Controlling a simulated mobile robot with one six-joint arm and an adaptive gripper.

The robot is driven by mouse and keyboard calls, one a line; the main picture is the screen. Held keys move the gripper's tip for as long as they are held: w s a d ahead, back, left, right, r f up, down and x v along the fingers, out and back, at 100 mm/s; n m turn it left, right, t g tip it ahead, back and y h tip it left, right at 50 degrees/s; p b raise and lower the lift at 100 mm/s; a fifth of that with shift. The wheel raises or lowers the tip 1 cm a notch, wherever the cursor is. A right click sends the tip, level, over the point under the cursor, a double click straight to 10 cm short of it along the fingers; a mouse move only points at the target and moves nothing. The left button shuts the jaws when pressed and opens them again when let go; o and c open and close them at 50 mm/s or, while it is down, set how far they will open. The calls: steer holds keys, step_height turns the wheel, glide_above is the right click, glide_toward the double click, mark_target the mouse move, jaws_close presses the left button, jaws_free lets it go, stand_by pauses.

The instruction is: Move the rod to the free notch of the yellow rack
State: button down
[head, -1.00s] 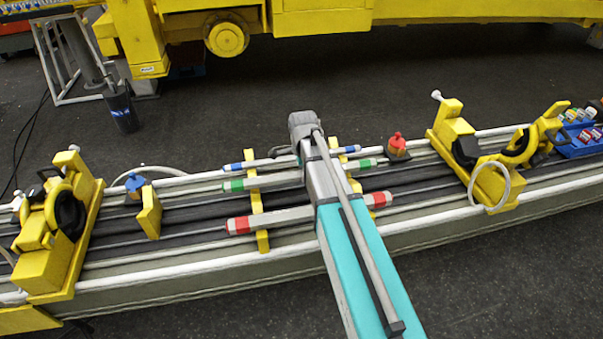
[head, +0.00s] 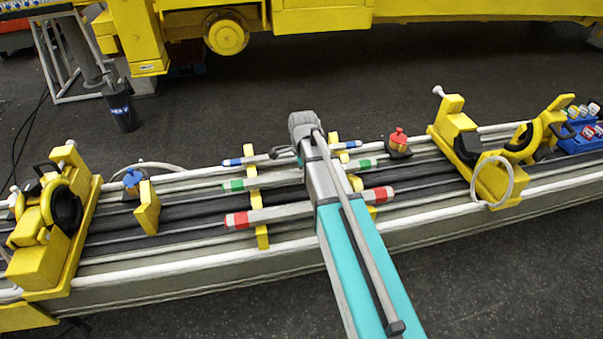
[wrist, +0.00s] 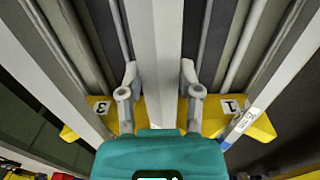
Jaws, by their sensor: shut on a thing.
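My gripper (wrist: 159,75) is shut on the green-banded rod (head: 236,184), a long grey bar that runs up the middle of the wrist view (wrist: 168,50). In the head view my arm hides the gripper and the rod's middle. The yellow rack (head: 262,239) has two crossbars; its labels 3 and 1 show on either side of the held rod in the wrist view (wrist: 262,130). The held rod lies over the rack's middle, between the blue-banded rod (head: 233,161) and the thicker red-banded rod (head: 237,220). The notch beneath it is hidden; I cannot tell whether it touches.
The rack stands on a long grey rail bed (head: 440,223). Yellow clamp fixtures stand at left (head: 40,262) and right (head: 497,183). A red-topped piece (head: 398,138) and a blue-topped piece (head: 133,178) sit on the bed. A blue tray (head: 580,146) is at far right.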

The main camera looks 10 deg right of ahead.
steer(key=shift+f+b, duration=0.3)
steer(key=shift+f, duration=0.05)
stand_by(0.3)
steer(key=shift+c, duration=1)
jaws_free()
steer(key=shift+r, duration=0.15)
